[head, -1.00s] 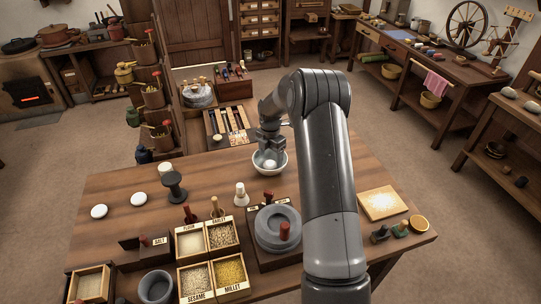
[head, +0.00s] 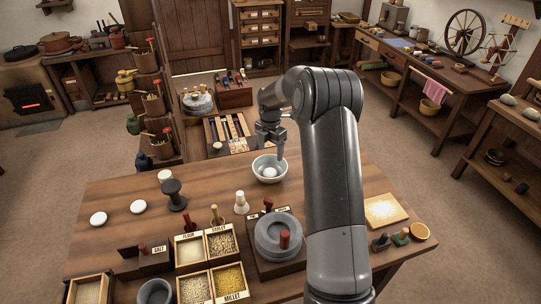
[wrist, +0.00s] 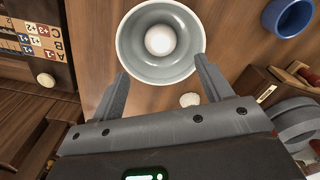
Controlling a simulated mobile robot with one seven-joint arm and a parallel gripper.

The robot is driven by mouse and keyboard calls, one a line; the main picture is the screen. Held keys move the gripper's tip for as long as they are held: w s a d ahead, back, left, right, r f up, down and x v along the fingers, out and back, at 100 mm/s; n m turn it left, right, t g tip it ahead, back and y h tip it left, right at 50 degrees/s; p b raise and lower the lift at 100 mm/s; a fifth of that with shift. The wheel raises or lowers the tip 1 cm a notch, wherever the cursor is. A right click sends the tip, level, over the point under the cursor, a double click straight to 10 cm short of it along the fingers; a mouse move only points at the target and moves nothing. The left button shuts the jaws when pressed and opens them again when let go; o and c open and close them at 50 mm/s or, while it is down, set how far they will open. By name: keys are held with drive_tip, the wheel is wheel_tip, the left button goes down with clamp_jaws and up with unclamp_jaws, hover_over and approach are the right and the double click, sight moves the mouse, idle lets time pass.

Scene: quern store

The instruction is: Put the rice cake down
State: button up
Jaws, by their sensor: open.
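A white, rounded rice cake (head: 270,171) lies inside a pale bowl (head: 256,174) on the wooden table. In the wrist view the rice cake (wrist: 160,40) sits near the middle of the bowl (wrist: 128,50), with clear rim all round it. My gripper (head: 271,148) is above the bowl in the head view. The wrist view shows my gripper (wrist: 162,78) open, with its two fingers apart and nothing between them. The fingers look clear of the rice cake.
Boxes of grain (head: 222,243) and a grey quern (head: 278,237) stand toward the table's front. White discs (head: 138,207) and a dark spool (head: 174,195) are at the left. A square board (head: 385,210) lies at the right. Bare wood surrounds the bowl.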

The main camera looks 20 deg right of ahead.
idle(0.3)
drive_tip(key=s+a+r+m+t, duration=0.1)
drive_tip(key=s+a+r+m, duration=0.3)
drive_tip(key=s+r, duration=0.6)
drive_tip(key=s+a+r+m+t, duration=0.1)
drive_tip(key=s+a+r+m, duration=0.1)
drive_tip(key=s+r+m, duration=0.7)
drive_tip(key=s+a+r+m+t, duration=0.1)
drive_tip(key=s+m, duration=0.4)
drive_tip(key=s, duration=0.6)
drive_tip(key=s+a+r+m+t, duration=0.1)
drive_tip(key=s+r+m+t, duration=0.1)
drive_tip(key=s+m, duration=0.4)
drive_tip(key=s+r, duration=0.1)
drive_tip(key=s, duration=0.4)
drive_tip(key=shift+s+a+r+t, duration=0.15)
drive_tip(key=shift+s+r+t, duration=0.1)
drive_tip(key=shift+s+t, duration=0.1)
